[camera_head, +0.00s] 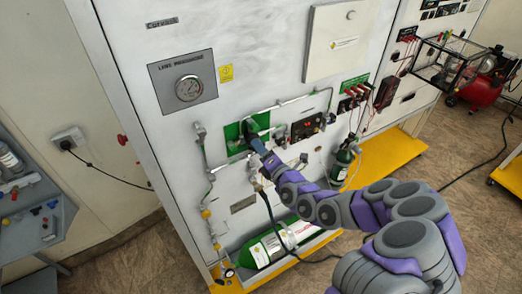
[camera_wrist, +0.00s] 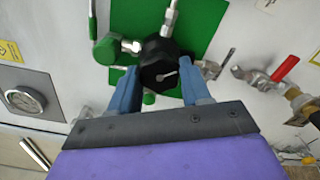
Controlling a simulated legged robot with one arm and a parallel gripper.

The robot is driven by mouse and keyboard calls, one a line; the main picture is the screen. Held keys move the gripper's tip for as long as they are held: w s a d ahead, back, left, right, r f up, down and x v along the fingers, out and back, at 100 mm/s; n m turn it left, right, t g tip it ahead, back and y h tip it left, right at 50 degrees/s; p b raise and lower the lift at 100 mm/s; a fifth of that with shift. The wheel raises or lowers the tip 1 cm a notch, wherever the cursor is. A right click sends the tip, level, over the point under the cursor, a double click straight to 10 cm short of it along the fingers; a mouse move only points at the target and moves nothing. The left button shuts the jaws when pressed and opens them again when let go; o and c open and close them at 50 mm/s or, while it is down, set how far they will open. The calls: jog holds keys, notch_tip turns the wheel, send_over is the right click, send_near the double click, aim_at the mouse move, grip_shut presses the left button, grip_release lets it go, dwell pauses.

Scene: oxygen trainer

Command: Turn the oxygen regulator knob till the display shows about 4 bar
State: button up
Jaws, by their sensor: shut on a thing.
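The black regulator knob (camera_wrist: 158,50) with a pale pointer mark sits on a green plate (camera_wrist: 124,14) in the wrist view. My gripper (camera_wrist: 163,75) has its two blue fingers on either side of the knob and is shut on it. In the head view my gripper (camera_head: 257,145) reaches the green plate (camera_head: 232,131), and the knob is mostly hidden behind it. A small dark panel with a red display (camera_head: 305,127) is to the right of the plate; its reading is too small to make out.
A round line pressure gauge (camera_head: 188,89) is at upper left on the white cabinet. Pipes and a red-handled valve (camera_wrist: 285,69) are beside the knob. A green cylinder (camera_head: 262,249) lies below on the yellow base.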

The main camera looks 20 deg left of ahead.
jog(key=shift+w+d, duration=0.1)
jog(key=o, duration=1.1)
jog(key=shift+w, duration=0.15)
jog(key=shift+c, duration=0.2)
